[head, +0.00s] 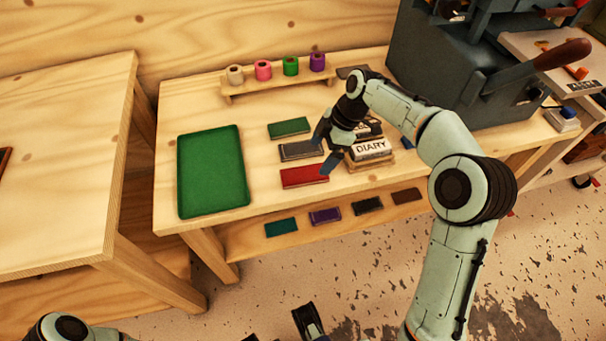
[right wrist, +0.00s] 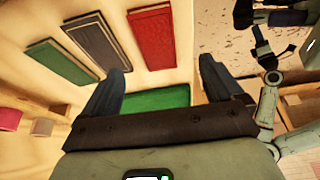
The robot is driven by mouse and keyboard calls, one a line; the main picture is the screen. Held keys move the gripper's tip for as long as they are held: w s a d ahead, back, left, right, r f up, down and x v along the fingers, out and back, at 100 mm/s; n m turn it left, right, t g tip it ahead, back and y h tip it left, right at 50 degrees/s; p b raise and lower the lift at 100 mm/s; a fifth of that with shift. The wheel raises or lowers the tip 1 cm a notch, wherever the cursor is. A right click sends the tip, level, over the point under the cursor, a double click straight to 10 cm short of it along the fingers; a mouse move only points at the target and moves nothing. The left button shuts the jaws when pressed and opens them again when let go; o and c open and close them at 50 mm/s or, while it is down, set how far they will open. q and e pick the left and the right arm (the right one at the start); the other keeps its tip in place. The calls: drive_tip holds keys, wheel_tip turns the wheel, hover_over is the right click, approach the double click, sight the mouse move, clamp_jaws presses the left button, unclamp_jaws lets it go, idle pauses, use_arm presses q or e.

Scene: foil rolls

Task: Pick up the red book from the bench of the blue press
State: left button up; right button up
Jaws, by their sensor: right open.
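The red book (head: 304,176) lies flat on the wooden bench (head: 265,192) near its front edge, and it also shows in the right wrist view (right wrist: 151,38). The blue press (head: 440,70) stands at the bench's right end. My right gripper (head: 325,152) is open and empty, above the bench close to the red book's right end. In the right wrist view its fingers (right wrist: 161,72) are spread, with the red book beyond them and apart from them. A dark part that looks like my left gripper (head: 308,320) shows at the bottom edge; its jaws are unclear.
A grey book (head: 301,150) and a green book (head: 289,127) lie behind the red one. A green tray (head: 212,172) is left. A stack with a "DIARY" book (head: 371,149) stands right, close to my gripper. Foil rolls (head: 263,69) stand behind; several books lie on a lower shelf (head: 255,237).

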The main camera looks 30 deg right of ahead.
sight(307, 174)
drive_tip(key=x, duration=0.3)
drive_tip(key=shift+w+a+f, duration=0.1)
drive_tip(key=shift+w+f, duration=0.05)
drive_tip(key=shift+f, duration=0.05)
drive_tip(key=b+x, duration=0.1)
drive_tip(key=x, duration=0.4)
drive_tip(key=shift+w+b, duration=0.15)
drive_tip(key=shift+b, duration=0.25)
use_arm(q)
drive_tip(key=shift+w+a+f+t, duration=0.2)
drive_tip(key=shift+w+a+f, duration=0.05)
drive_tip(key=shift+w+f, duration=0.35)
drive_tip(key=shift+w+a+f+t, duration=0.2)
drive_tip(key=shift+w+f, duration=0.3)
drive_tip(key=shift+w, duration=0.1)
use_arm(e)
drive_tip(key=c, duration=1.2)
